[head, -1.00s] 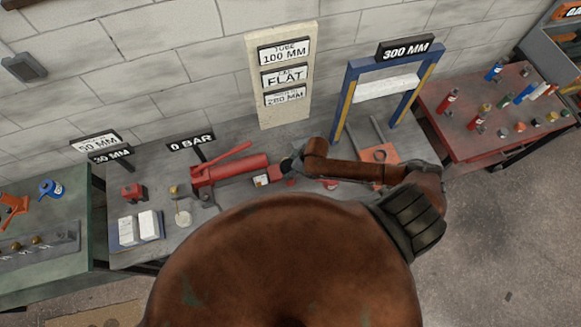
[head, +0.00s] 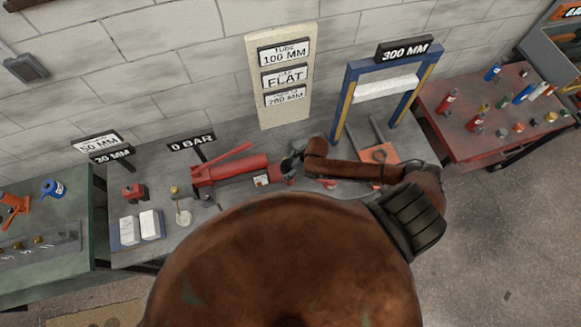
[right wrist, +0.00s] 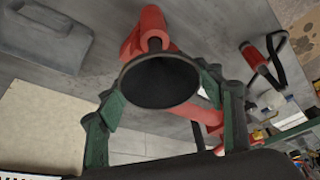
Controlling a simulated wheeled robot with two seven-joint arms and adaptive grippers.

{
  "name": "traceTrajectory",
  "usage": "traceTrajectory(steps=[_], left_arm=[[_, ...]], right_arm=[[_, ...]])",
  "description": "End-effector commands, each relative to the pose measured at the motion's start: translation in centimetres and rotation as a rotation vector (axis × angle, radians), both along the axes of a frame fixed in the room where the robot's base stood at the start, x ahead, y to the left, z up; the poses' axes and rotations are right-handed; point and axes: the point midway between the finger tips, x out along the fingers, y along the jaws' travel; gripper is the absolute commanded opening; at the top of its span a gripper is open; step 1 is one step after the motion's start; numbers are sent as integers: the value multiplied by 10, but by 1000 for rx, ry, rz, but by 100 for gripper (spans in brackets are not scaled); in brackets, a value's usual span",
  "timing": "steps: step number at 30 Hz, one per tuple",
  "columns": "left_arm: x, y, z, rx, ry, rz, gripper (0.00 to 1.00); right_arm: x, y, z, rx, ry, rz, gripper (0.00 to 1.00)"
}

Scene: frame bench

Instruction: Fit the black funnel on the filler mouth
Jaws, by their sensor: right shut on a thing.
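The black funnel (right wrist: 160,82) shows in the right wrist view as a wide dark bowl, seen into its open top. My right gripper (right wrist: 158,88) has its green fingers on either side of the bowl and is shut on it. In the head view my right gripper (head: 291,163) is small and dark at the right end of the red pump (head: 231,170). Red pump parts (right wrist: 150,30) show behind the funnel in the wrist view. My left gripper is not in view.
A blue press frame (head: 350,85) stands right of the pump, with an orange plate (head: 367,155) near it. A sign board (head: 283,75) stands behind. A "0 BAR" sign (head: 191,143) is behind the pump. A red table (head: 490,150) stands at right.

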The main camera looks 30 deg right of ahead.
Motion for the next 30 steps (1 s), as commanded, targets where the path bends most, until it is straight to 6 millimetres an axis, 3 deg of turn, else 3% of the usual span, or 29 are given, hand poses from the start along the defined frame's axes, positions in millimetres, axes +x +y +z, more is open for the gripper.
traceTrajectory(steps=[30], left_arm=[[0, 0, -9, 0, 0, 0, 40]], right_arm=[[0, 0, -17, 0, -1, 1, 37]])
